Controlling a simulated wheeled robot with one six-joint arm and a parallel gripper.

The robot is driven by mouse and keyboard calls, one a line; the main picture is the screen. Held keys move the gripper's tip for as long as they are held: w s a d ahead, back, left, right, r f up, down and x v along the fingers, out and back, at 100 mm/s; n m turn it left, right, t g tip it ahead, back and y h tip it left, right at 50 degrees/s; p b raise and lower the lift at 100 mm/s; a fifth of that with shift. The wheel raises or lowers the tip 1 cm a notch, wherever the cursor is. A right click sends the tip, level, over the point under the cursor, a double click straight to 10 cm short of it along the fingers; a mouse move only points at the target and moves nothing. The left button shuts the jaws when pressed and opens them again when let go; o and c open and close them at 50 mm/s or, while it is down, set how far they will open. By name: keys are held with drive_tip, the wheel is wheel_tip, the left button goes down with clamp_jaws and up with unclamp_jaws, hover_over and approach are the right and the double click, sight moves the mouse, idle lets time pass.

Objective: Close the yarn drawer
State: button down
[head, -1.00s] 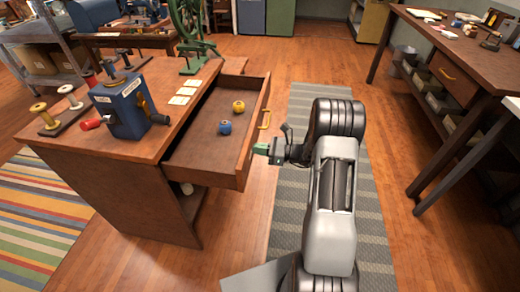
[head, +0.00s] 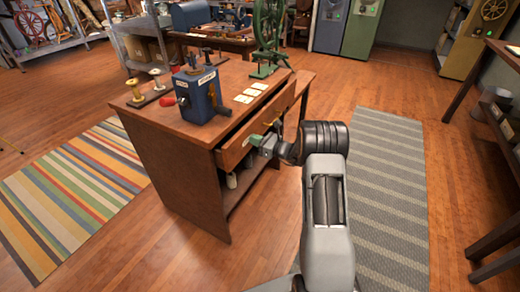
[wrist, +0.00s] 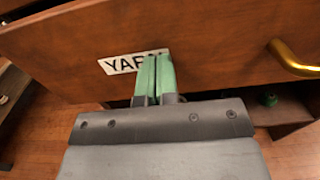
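The yarn drawer (head: 233,154) is part of the brown wooden workbench (head: 217,131). It stands slightly open, with a narrow dark gap behind its front. In the wrist view its wooden front (wrist: 225,38) fills the top, with a white label (wrist: 119,64) reading "YARN", partly covered by my fingers, and a brass handle (wrist: 296,62) to the right. My gripper (head: 254,139) is at the drawer front; its green fingertips (wrist: 157,60) are together, empty, over the label and seemingly touching it. The drawer's contents are hidden.
A blue device (head: 198,95) with a red-handled crank, thread spools (head: 155,76) and cards (head: 251,93) are on the benchtop. A green spinning wheel (head: 268,35) stands behind. A grey striped rug (head: 385,180) lies on open floor to the right. Another table (head: 497,165) stands at far right.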

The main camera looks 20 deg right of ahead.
drive_tip(key=x, duration=0.5)
drive_tip(key=shift+b, duration=0.4)
drive_tip(key=shift+a+r, duration=0.15)
drive_tip(key=shift+a+r, duration=0.1)
drive_tip(key=shift+a, duration=0.05)
